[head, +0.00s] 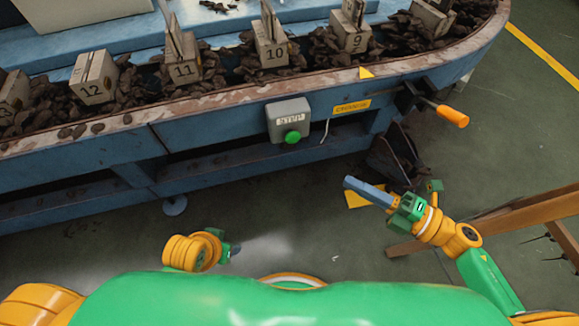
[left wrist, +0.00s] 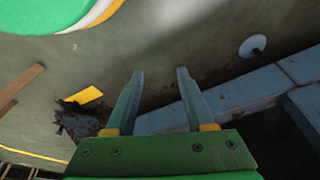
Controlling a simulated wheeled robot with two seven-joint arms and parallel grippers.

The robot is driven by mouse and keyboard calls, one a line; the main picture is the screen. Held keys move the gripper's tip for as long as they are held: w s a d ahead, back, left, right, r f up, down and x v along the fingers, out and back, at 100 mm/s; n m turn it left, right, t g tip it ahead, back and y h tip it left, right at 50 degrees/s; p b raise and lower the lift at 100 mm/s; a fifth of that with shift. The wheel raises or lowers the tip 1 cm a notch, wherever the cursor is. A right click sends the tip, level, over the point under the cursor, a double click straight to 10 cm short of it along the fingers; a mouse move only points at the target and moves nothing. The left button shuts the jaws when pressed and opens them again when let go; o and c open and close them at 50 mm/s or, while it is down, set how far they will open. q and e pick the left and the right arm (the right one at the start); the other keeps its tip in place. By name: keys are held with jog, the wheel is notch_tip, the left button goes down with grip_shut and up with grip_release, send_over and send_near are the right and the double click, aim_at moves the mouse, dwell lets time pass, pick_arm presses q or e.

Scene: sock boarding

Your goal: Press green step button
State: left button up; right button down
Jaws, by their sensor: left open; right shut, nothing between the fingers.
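The green step button (head: 292,137) sticks out low on a grey box (head: 288,116) fixed to the front of the blue machine. My right gripper (head: 350,183) is shut and empty, to the right of the button and nearer to me, apart from it. My left arm shows at the lower left in the head view, with its fingers mostly hidden. In the left wrist view my left gripper (left wrist: 158,75) is open with nothing between its fingers, over the floor. The button does not show in the left wrist view.
The blue machine (head: 90,150) carries numbered blocks (head: 184,70) among dark pieces. An orange-handled lever (head: 452,116) juts out at the right. A wooden frame (head: 520,212) stands at the far right. The floor between me and the machine is mostly clear.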

send_near(287, 141)
jog(key=a, duration=0.4)
pick_arm(q)
jog(key=w+r+t, duration=0.1)
jog(key=w+r+b, duration=0.1)
jog(key=r, duration=0.1)
jog(key=w+r+t, duration=0.1)
jog(key=shift+d+r+t+b, duration=0.3)
jog(key=shift+d, duration=0.1)
pick_arm(e)
jog(key=w, duration=0.2)
jog(key=shift+w+a+n, duration=0.3)
jog(key=shift+w+a, duration=0.05)
jog(key=shift+w, duration=0.05)
